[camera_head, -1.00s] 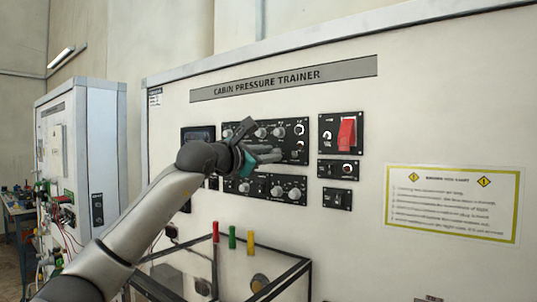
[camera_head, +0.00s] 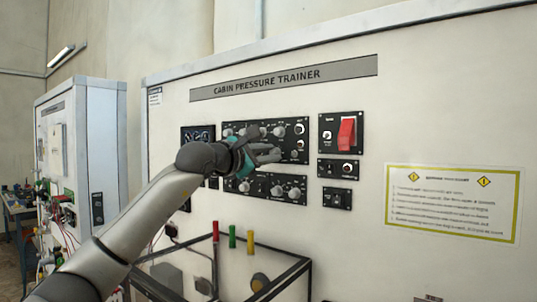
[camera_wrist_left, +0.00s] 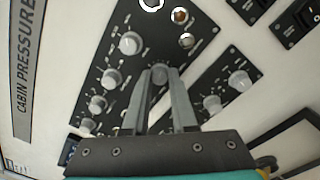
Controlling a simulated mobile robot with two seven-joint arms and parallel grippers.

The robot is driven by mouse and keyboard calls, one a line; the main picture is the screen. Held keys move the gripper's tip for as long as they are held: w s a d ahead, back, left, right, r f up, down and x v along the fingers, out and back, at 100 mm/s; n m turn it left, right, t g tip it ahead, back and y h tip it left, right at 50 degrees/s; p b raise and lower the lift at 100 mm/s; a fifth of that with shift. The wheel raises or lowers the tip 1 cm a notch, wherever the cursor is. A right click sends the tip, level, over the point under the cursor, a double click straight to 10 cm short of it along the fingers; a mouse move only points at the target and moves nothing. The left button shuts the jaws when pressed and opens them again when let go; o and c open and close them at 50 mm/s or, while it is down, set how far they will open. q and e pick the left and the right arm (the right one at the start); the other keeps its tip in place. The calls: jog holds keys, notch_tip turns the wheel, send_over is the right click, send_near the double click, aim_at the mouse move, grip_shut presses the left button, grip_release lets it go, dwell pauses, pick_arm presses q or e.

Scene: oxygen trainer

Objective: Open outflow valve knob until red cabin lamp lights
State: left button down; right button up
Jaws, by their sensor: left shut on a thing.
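The outflow valve knob appears to be the grey knob (camera_wrist_left: 160,72) between my left fingertips in the left wrist view; its label is unreadable. My left gripper (camera_head: 277,154) is shut on this knob, with one finger on each side. In the head view the gripper covers the knob at the lower part of the upper black panel (camera_head: 240,129). A red post (camera_head: 216,230) stands by the clear box; I cannot tell whether it is the cabin lamp, and it shows no clear glow. My right gripper is not in view.
A lower knob panel (camera_head: 262,187) lies just below my gripper. A red switch cover (camera_head: 347,134) is to the right. A black-framed clear box (camera_head: 307,268) juts out below, beside green (camera_head: 232,237) and yellow (camera_head: 250,242) posts. Dark dials (camera_head: 198,135) are left.

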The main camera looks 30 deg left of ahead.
pick_arm(q)
jog(key=c, duration=0.7)
grip_release()
jog(key=shift+s, duration=0.1)
jog(key=shift+s, duration=0.3)
jog(key=shift+s+a+f+b, duration=0.15)
jog(key=shift+s+b, duration=1)
jog(key=shift+s, duration=1.25)
jog(key=shift+s+a+b, duration=0.15)
jog(key=shift+s+b, duration=1.05)
jog(key=shift+s, duration=1.2)
jog(key=shift+s+a+f+b, duration=0.15)
jog(key=shift+s+b, duration=1)
jog(key=shift+s, duration=1.25)
jog(key=shift+r, duration=0.1)
